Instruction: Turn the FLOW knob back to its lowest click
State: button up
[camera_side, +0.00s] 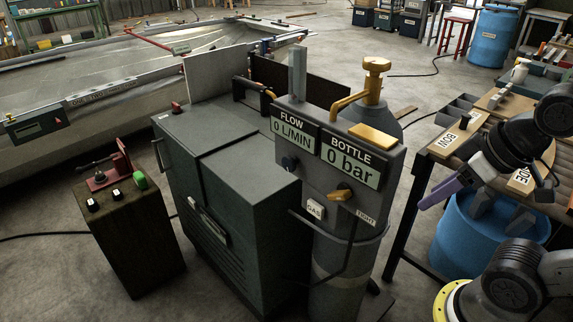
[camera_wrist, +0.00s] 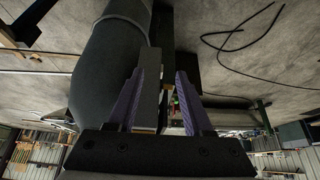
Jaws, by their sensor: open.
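The FLOW knob (camera_side: 289,163) is a small dark knob on the grey panel, below the FLOW display (camera_side: 292,138), which reads 0 L/MIN. I cannot make out its pointer or click position. The BOTTLE display (camera_side: 349,164) beside it reads 0 bar. My gripper (camera_side: 448,208) is at the right of the side view, well apart from the panel and knob. In the wrist view its two purple fingers (camera_wrist: 161,75) stand apart. I see nothing held between them. I cannot pick out the knob in the wrist view.
A brass handle (camera_side: 341,193) sits on the panel below the BOTTLE display. A gas cylinder (camera_side: 338,289) stands below the panel, beside a dark green cabinet (camera_side: 240,200). A blue barrel (camera_side: 470,245) and a workbench (camera_side: 455,140) are near my gripper.

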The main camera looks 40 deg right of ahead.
jog(key=shift+o, duration=1.2)
jog(key=shift+r, duration=0.2)
jog(key=shift+o, duration=1)
notch_tip(320, 180, up, 10)
jog(key=w+n+h, duration=0.2)
jog(key=w, duration=0.2)
jog(key=w+n+g+h, duration=0.1)
jog(key=w+h, duration=0.1)
jog(key=w, duration=0.2)
jog(key=w+n+h, duration=0.2)
jog(key=w+h, duration=0.1)
jog(key=w, duration=0.1)
jog(key=shift+w+d+f+n+g, duration=0.2)
jog(key=shift+w+f+n+g, duration=0.1)
jog(key=shift+w+f+g, duration=0.1)
jog(key=w+a+r+n+t+h, duration=0.1)
jog(key=w+a+n+t+h, duration=0.15)
jog(key=w+a, duration=0.4)
jog(key=w+a+n+t+h, duration=0.2)
jog(key=w+a+n+t, duration=0.2)
jog(key=a, duration=0.5)
send_near(288, 166)
jog(key=shift+m, duration=0.25)
jog(key=x, duration=0.8)
jog(key=shift+w+d, duration=0.15)
jog(key=shift+d, duration=0.1)
